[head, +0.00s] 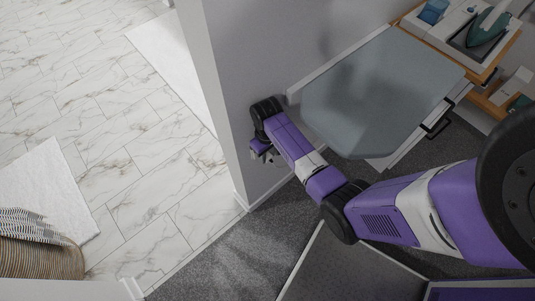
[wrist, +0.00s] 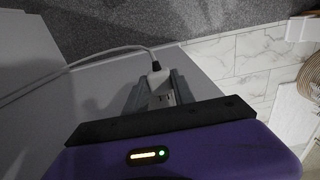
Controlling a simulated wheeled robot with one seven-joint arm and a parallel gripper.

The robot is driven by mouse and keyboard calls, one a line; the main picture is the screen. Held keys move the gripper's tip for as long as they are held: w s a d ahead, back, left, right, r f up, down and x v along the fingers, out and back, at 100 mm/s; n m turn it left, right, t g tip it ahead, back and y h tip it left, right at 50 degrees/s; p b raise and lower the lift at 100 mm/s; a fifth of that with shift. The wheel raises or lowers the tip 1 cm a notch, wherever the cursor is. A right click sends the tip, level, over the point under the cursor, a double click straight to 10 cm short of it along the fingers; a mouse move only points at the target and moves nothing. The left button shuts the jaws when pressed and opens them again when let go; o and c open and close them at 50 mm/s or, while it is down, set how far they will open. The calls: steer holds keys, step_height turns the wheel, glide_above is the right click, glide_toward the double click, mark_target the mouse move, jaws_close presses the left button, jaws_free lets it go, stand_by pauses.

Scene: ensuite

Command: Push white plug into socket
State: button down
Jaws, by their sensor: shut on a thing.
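The white plug (wrist: 157,79) shows in the wrist view between the fingers of my gripper (wrist: 156,96), with its white cable (wrist: 95,59) running off to the left. My gripper is shut on the plug. In the head view my gripper (head: 262,152) is low beside the grey wall, close to the wall's end; the plug cannot be made out there. A pale part with dark slots shows between the fingers below the plug, but I cannot tell whether it is the socket. Whether the plug touches a socket is hidden.
The grey wall (head: 225,50) ends in a corner beside my gripper. An ironing board (head: 375,95) stands to the right, with an iron (head: 487,27) on the shelf behind. Dark carpet (head: 225,260) lies below; the marble tiles (head: 100,90) to the left are largely open, with a basket (head: 40,262) at lower left.

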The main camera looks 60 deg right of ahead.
steer(key=shift+s+a+p, duration=0.25)
steer(key=shift+s+p, duration=0.45)
steer(key=shift+s, duration=0.2)
steer(key=shift+s+a+p, duration=0.3)
steer(key=shift+s+p, duration=0.45)
steer(key=shift+s, duration=0.2)
steer(key=shift+s+a+p, duration=0.25)
steer(key=shift+s+p, duration=0.45)
steer(key=shift+s, duration=0.2)
steer(key=shift+w, duration=0.1)
steer(key=shift+w+d+b, duration=0.2)
steer(key=shift+w+b, duration=0.1)
steer(key=shift+w, duration=0.35)
steer(key=shift+w+d+b, duration=0.2)
steer(key=shift+w+b, duration=0.05)
steer(key=shift+w, duration=0.35)
steer(key=shift+p, duration=0.5)
steer(key=shift+w+d+b, duration=0.25)
steer(key=shift+w+b, duration=0.15)
steer(key=shift+w, duration=0.35)
steer(key=shift+w+d+b, duration=0.2)
steer(key=shift+w+b, duration=0.15)
steer(key=shift+w, duration=0.4)
stand_by(0.3)
steer(key=shift+s+a+p, duration=0.2)
steer(key=shift+s+p, duration=0.25)
steer(key=shift+s, duration=0.15)
steer(key=shift+s+a+p, duration=0.15)
steer(key=shift+s+p, duration=0.25)
steer(key=shift+s, duration=0.15)
